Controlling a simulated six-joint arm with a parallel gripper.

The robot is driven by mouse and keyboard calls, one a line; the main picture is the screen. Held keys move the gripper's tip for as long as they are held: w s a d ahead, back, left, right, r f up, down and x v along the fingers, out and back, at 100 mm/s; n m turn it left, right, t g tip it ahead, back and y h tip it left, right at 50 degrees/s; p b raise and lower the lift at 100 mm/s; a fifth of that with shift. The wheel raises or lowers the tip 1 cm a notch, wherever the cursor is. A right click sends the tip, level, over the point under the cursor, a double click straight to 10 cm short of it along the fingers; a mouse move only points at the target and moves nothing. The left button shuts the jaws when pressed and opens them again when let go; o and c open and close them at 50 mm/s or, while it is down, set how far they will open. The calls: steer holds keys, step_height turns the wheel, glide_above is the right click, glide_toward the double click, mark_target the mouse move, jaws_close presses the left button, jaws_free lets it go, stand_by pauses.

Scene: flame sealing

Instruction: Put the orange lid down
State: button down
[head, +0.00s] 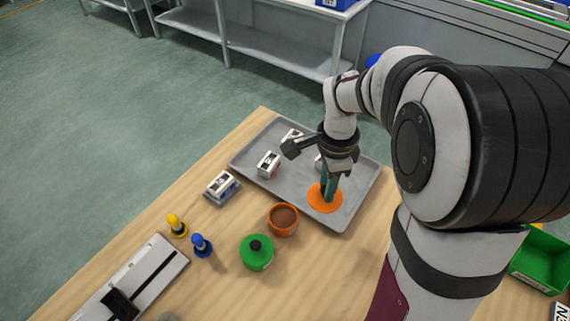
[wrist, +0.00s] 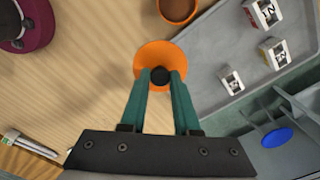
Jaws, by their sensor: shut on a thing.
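The orange lid (head: 324,198) is a flat disc with a black knob (wrist: 160,76). My gripper (head: 330,186) is shut on the knob, with its green fingers on either side, as the wrist view shows (wrist: 160,80). In the head view the lid appears over the near end of the grey tray (head: 300,185). In the wrist view (wrist: 157,54) it overlaps the table beside the tray's edge. Whether it touches anything below cannot be told. The open orange pot (head: 283,219) stands on the table, left of the lid, with a brown inside.
A green pot (head: 256,257) with a black knob stands near the orange pot. White labelled blocks (head: 268,163) sit on the tray; another (head: 222,186) is left of it. Yellow (head: 177,225) and blue (head: 201,245) pegs stand further left. Bare wood (head: 325,265) lies in front of the tray.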

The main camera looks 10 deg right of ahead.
steer(key=w+a+f, duration=0.2)
steer(key=a+f, duration=0.1)
steer(key=a, duration=0.2)
steer(key=w+a+f, duration=0.3)
steer(key=a, duration=0.2)
steer(key=w+a+f, duration=0.2)
steer(key=a+f, duration=0.1)
steer(key=a, duration=0.2)
steer(key=shift+w+a+f, duration=0.1)
steer(key=shift+w+f, duration=0.15)
steer(key=shift+w, duration=0.05)
steer(key=shift+w+a+f, duration=0.1)
steer(key=shift+f, duration=1)
steer(key=shift+a+f, duration=0.1)
steer(key=shift+f, duration=0.95)
steer(key=shift+f, duration=0.1)
steer(key=c, duration=0.6)
jaws_free()
steer(key=shift+c, duration=0.2)
step_height(320, 180, up, 12)
steer(key=s+d+r+n, duration=0.4)
steer(key=s+r, duration=0.3)
steer(key=s, duration=0.2)
steer(key=s+d+n+y, duration=0.1)
steer(key=s+d+n, duration=0.2)
steer(key=s+n, duration=0.5)
steer(key=s, duration=1.1)
steer(key=shift+r+y, duration=0.25)
steer(key=shift+y, duration=0.15)
